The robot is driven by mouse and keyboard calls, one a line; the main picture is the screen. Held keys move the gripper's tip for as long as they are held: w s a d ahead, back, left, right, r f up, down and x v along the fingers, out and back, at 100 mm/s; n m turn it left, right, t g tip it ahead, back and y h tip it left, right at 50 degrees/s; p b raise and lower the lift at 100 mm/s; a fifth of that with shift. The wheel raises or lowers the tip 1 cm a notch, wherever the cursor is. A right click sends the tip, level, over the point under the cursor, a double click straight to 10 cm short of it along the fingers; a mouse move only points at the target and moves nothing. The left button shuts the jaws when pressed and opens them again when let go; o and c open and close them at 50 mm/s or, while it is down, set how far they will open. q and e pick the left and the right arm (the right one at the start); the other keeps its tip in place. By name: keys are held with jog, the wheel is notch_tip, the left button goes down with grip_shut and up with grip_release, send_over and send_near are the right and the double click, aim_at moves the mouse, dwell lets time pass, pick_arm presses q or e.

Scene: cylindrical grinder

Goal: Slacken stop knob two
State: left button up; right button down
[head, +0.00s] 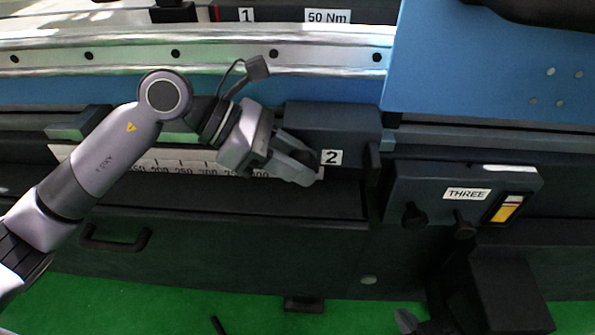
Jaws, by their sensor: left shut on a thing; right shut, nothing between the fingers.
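The stop block (330,120) is a dark housing on the machine front with a white label "2" (331,157) on its face. My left gripper (311,170) reaches in from the left, just left of the label. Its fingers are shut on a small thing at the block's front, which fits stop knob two. The fingers hide the knob, so its shape and turn cannot be seen.
A scale strip (190,165) runs behind my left arm. To the right, a dark box labelled "THREE" (466,194) carries dark knobs (414,216) and a yellow-red window. A drawer-like handle (115,240) juts out lower left. Green floor (160,305) lies below.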

dwell(0.4)
pick_arm(q)
jog(key=o, duration=0.7)
jog(key=shift+a, duration=0.1)
jog(key=shift+v, duration=3.55)
